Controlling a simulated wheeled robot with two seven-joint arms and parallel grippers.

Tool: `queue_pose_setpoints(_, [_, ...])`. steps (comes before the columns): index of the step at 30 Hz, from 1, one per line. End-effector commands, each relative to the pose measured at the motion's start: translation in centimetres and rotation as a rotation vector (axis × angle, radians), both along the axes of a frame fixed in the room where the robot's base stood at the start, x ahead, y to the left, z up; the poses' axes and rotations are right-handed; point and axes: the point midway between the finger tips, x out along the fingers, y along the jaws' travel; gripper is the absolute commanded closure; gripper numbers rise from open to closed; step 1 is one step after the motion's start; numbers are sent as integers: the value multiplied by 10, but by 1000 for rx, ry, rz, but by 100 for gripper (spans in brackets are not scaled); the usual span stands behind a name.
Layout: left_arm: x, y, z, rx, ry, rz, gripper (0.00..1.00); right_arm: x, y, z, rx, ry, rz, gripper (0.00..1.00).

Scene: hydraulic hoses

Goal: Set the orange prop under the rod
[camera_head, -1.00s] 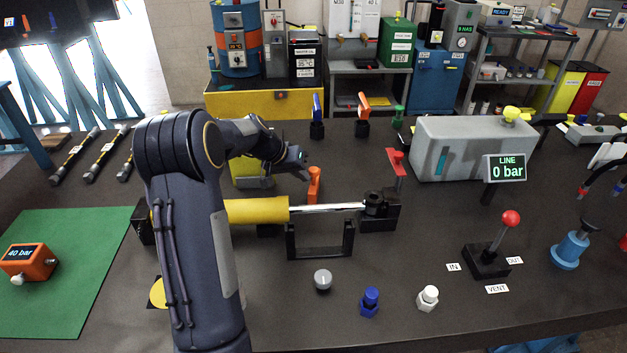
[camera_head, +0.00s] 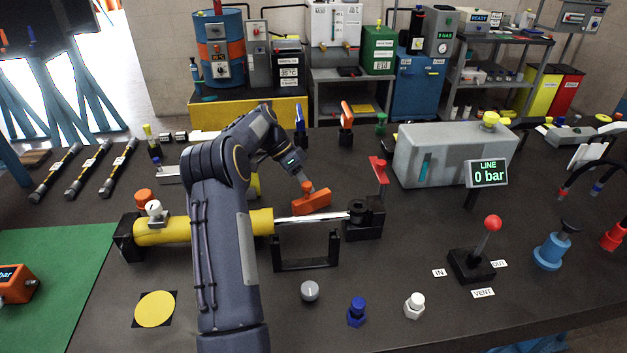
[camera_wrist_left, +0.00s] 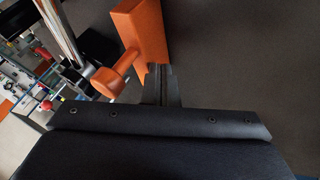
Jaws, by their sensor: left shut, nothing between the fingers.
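The orange prop (camera_head: 313,204), a long block with a round knob, sits at the far side of the shiny rod (camera_head: 300,217) of the yellow cylinder (camera_head: 172,232). Whether it touches the rod or reaches under it, I cannot tell. In the left wrist view the prop (camera_wrist_left: 148,32) lies alongside the rod (camera_wrist_left: 62,32), its knob towards the rod. My left gripper (camera_head: 304,184) is shut and empty, its fingertips close to the prop's knob end. In the wrist view its fingers (camera_wrist_left: 162,78) are together beside the prop. My right gripper is out of view.
A grey tank (camera_head: 450,158) stands further right. Several caps lie in front, with clear table around them.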

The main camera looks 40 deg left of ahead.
Motion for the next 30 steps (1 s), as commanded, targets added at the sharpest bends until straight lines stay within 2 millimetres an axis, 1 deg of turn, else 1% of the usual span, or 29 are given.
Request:
queue_pose_setpoints(2, [1,-3,1,-1,0,-67,100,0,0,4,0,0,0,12])
queue_pose_setpoints(10, [1,-18,0,0,1,-56,100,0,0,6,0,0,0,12])
queue_pose_setpoints(15, [1,-28,-1,0,-1,-203,100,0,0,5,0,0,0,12])
queue_pose_setpoints(28, [-9,-50,0,1,-1,-192,100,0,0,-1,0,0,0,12])
queue_pose_setpoints(30, [-10,-53,-1,0,-1,-268,100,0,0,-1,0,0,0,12])
